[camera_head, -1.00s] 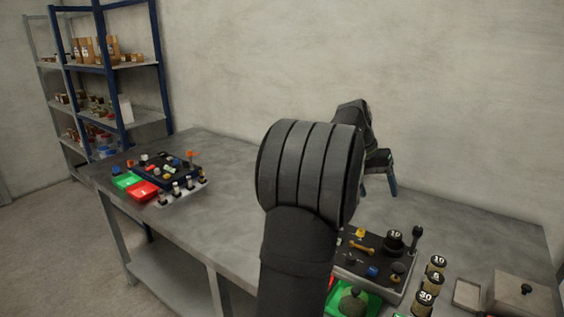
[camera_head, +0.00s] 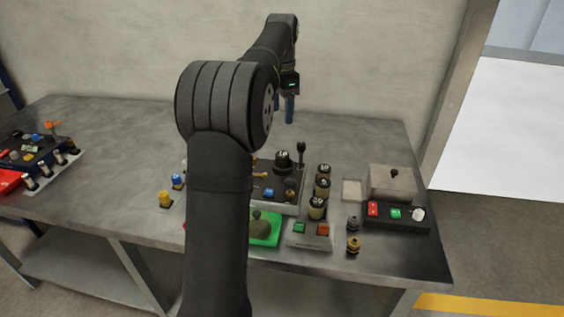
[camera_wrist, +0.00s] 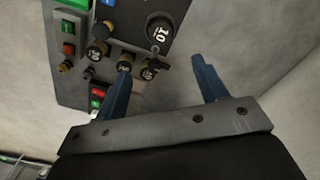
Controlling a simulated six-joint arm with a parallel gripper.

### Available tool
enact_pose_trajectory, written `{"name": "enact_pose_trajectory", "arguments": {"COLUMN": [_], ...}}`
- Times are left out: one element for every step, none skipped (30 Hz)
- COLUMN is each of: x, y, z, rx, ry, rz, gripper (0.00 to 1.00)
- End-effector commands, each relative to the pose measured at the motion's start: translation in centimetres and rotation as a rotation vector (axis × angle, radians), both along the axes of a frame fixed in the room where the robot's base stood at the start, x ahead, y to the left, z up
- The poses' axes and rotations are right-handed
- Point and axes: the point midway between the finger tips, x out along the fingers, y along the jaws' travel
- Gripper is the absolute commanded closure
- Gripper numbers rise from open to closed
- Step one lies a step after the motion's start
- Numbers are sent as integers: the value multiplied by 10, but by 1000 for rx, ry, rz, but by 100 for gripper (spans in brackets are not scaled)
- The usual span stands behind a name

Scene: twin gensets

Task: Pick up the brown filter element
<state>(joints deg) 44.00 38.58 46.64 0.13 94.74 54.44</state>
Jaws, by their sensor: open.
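My gripper (camera_head: 283,108) is over the back of the table near the wall, its two blue fingers pointing down. In the wrist view my gripper (camera_wrist: 160,62) has its fingers spread apart with nothing between them. I cannot clearly make out a brown filter element in either view. Part of the table is hidden behind my arm. Short dark cylinders with brassy tops and numbers (camera_head: 322,188) stand in a row right of a dark parts tray (camera_head: 290,208). They also show in the wrist view (camera_wrist: 97,50), beyond the fingers.
A black numbered knob (camera_head: 283,159) and an upright lever (camera_head: 301,153) stand on the dark tray. A green bin (camera_head: 267,240) holds a dark round object. A grey lidded box (camera_head: 392,183) and a button panel (camera_head: 388,217) are at right. The table's middle left is mostly clear.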

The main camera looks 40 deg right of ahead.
Motion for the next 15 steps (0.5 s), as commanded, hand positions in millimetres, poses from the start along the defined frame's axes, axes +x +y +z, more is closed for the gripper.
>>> {"name": "enact_pose_trajectory", "arguments": {"x": [0, -1, -1, -1, -1, -1, 0, -1, -1, -1, 0, -1, 0, 0, 0], "y": [1, 1, 1, 1, 1, 1, 1, 1, 1, 1, 1, 1, 1, 1, 1], "z": [-9, -16, -25, -31, -38, -47, -54, -61, -69, -76, -82, -89, -94, -98, -102], "rx": [4, 3, 4, 3, 3, 3, 3, 3, 3, 3, 2, 3, 2, 1, 1], "ry": [4, 4, 5, 5, 5, 5, 5, 6, 5, 6, 5, 5, 4, 4, 4], "rz": [1, 1, 2, 2, 3, 3, 3, 4, 4, 4, 4, 4, 4, 5, 5], "gripper": [34, 34, 34, 34, 34, 34, 34, 34, 34, 34, 34, 34, 34, 34, 34]}}
